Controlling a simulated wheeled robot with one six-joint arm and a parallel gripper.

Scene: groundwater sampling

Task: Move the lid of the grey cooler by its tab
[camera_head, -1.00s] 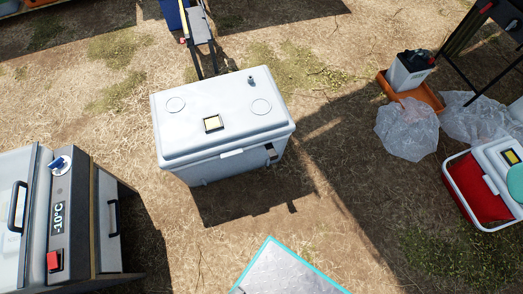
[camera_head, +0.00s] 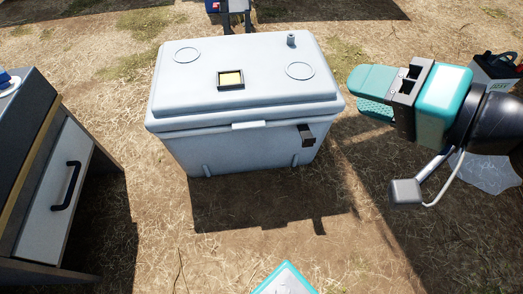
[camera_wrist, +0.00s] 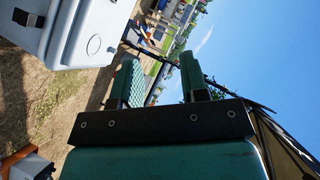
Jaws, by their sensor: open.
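The pale grey cooler (camera_head: 240,150) stands on the ground in the middle of the head view. Its lid (camera_head: 200,82) is shut. A small pale tab (camera_head: 249,125) sticks out at the middle of the lid's front edge. My gripper (camera_head: 358,93) is to the right of the cooler, its teal fingers apart with nothing between them. It points left toward the lid's right end and does not appear to touch it. In the wrist view, my open gripper (camera_wrist: 158,66) shows, with part of the cooler (camera_wrist: 75,30) at upper left. The tab is not clearly seen there.
A dark latch (camera_head: 307,136) juts from the cooler's front right. A cabinet (camera_head: 55,185) with a dark handle stands at left. A battery (camera_head: 492,68) and clear plastic (camera_head: 488,172) lie at right, partly behind my arm. The ground before the cooler is mostly clear.

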